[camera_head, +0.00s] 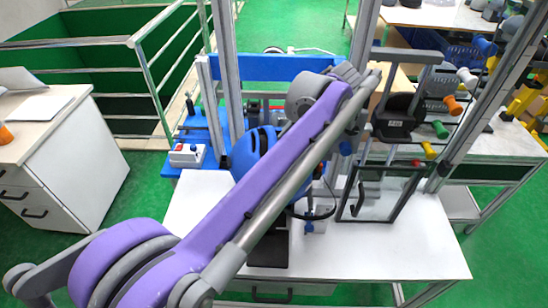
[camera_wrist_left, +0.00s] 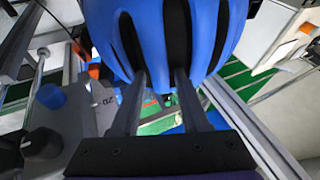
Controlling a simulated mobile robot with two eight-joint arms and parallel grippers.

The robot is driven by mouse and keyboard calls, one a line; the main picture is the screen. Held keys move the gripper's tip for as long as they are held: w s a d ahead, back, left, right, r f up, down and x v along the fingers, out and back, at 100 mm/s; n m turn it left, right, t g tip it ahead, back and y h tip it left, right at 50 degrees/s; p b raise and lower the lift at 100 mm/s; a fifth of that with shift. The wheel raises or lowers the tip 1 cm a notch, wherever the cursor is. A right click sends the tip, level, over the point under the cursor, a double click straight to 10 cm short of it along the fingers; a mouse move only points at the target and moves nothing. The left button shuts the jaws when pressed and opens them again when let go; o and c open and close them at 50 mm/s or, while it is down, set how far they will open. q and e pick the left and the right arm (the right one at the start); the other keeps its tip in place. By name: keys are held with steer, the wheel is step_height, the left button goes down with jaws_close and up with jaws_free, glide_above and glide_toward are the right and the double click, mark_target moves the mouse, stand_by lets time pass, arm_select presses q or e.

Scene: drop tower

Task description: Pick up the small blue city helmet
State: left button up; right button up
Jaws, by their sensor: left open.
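The blue city helmet (camera_head: 256,152) with dark vents is in the middle of the head view, at the drop tower, partly hidden behind my left arm. In the left wrist view the helmet (camera_wrist_left: 205,35) fills the upper middle, very close, with dark vent slots. My left gripper (camera_wrist_left: 160,76) is open, its two fingers apart and pointing at the helmet's lower edge. I cannot tell whether the fingertips touch it. In the head view my left gripper is hidden by the arm. My right gripper is not in view.
The drop tower has upright metal posts (camera_head: 225,75) and a blue crossbar (camera_head: 262,68). A clear, dark-framed panel (camera_head: 385,196) stands right of the helmet above a white table (camera_head: 425,250). A rack with coloured handles (camera_head: 440,130) is at right. White drawers (camera_head: 65,165) stand at left.

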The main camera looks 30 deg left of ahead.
arm_select(q)
jaws_close()
stand_by(1.4)
